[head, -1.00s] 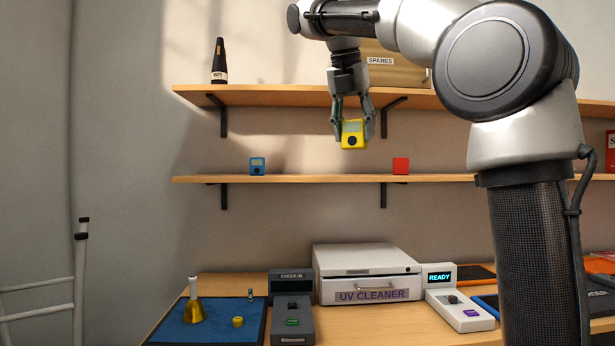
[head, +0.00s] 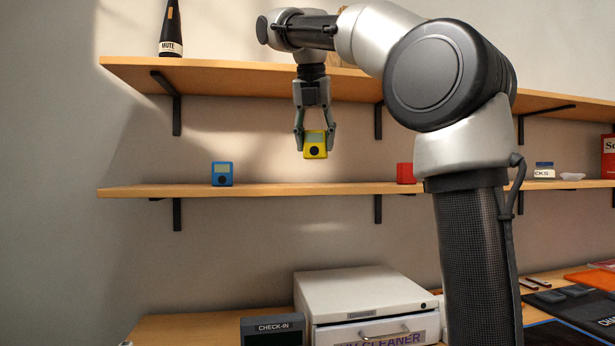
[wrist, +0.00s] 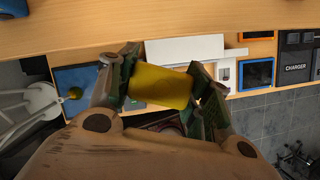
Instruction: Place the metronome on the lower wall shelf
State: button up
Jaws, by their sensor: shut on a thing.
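The yellow metronome (head: 315,145), a small box with a dark dial and a pale screen, is held between the fingers of my gripper (head: 315,133). It hangs upright above the lower wall shelf (head: 270,190), with a gap below it in the head view. It appears between a blue device and a red box. In the wrist view my gripper (wrist: 160,85) is shut on the yellow metronome (wrist: 160,86), and the shelf board (wrist: 120,28) crosses the top of the picture.
The blue device (head: 222,174) and red box (head: 405,173) stand on the lower shelf, with bare board between them. The upper shelf (head: 235,77) runs above, bearing a black mute (head: 171,32). The UV cleaner (head: 360,295) and check-in unit (head: 272,328) are on the table below.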

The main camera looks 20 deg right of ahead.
jog(key=w+d+f, duration=0.1)
jog(key=w, duration=0.1)
jog(key=w+d+f, duration=0.2)
jog(key=w, duration=0.1)
jog(key=w+d+f, duration=0.2)
jog(key=w, duration=0.1)
jog(key=shift+d, duration=0.15)
jog(key=shift+w+d+f, duration=0.55)
jog(key=shift+w+f, duration=0.25)
jog(key=shift+f, duration=0.1)
jog(key=o, duration=1.1)
jog(key=shift+c, duration=0.2)
